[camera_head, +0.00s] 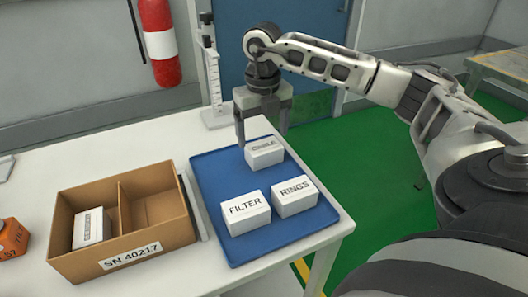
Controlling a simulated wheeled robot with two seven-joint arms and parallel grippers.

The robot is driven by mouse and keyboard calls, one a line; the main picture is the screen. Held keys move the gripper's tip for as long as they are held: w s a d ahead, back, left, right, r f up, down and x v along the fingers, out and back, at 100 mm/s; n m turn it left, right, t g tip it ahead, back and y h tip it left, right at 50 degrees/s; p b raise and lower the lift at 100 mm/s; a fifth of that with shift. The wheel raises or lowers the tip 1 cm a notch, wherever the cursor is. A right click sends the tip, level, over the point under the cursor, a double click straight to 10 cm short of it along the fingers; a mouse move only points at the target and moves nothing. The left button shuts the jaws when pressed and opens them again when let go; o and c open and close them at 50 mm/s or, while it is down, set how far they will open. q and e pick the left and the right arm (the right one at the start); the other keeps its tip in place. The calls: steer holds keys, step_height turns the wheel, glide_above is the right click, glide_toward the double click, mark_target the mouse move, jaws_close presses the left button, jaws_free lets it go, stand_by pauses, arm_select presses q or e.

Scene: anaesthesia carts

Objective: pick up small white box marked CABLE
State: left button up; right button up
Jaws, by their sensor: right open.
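The small white box marked CABLE (265,154) lies at the back of the blue tray (206,182) on the white table. My right gripper (262,138) is open and points down over this box. One finger hangs at the box's left and the other at its right, near the top of the box; whether they touch it I cannot tell. Two more white boxes, FILTER (246,213) and RINGS (295,197), lie further forward on the same tray. My left gripper is not in view.
A cardboard box (134,255) labelled SN 40217 stands left of the tray, divided in compartments; a white box (91,228) is in its left one. An orange object (12,239) is at the far left. A white stand (212,85) rises behind the tray.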

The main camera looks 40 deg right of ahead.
mark_target(264, 146)
steer(key=shift+d+f, duration=0.15)
steer(key=shift+f, duration=2.85)
steer(key=c, duration=0.8)
steer(key=shift+r, duration=0.1)
